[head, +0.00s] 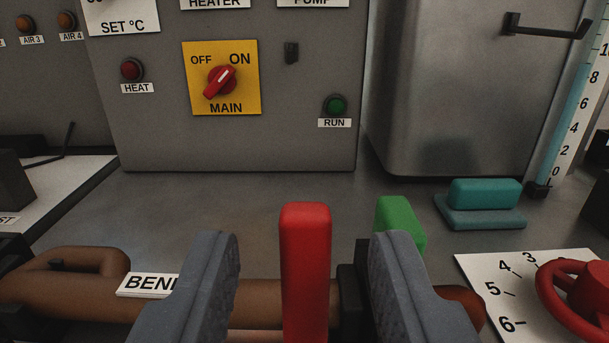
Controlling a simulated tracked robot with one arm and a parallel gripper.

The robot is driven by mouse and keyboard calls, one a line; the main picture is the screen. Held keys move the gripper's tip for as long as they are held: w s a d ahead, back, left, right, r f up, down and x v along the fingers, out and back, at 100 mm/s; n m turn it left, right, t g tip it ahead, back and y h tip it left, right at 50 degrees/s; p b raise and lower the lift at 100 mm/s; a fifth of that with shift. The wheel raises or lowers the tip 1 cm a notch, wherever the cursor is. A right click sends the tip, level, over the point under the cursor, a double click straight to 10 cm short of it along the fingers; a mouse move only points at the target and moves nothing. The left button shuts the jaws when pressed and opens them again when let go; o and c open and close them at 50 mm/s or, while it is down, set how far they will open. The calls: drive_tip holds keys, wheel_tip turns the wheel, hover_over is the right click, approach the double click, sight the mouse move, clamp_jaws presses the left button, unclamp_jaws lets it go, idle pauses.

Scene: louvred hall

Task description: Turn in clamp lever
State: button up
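My gripper (304,250) is open at the bottom centre, with its two grey fingers spread apart. A red upright lever (305,255) stands between the fingers, with a visible gap on each side. A green upright lever (400,222) is just behind the right finger, which hides its lower part. No label shows which of them is the clamp lever. Brown pipework (260,300) runs across behind the fingers, and the red lever's lower end is cut off by the frame.
A grey control panel (160,125) with a red MAIN switch (221,81) stands behind. A metal tank (450,110) is at the back right. A teal block (484,200) and a red handwheel (580,300) on a numbered plate are at right. The grey bench between is clear.

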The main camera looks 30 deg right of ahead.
drive_tip(key=shift+x, duration=1.4)
drive_tip(key=shift+c, duration=0.3)
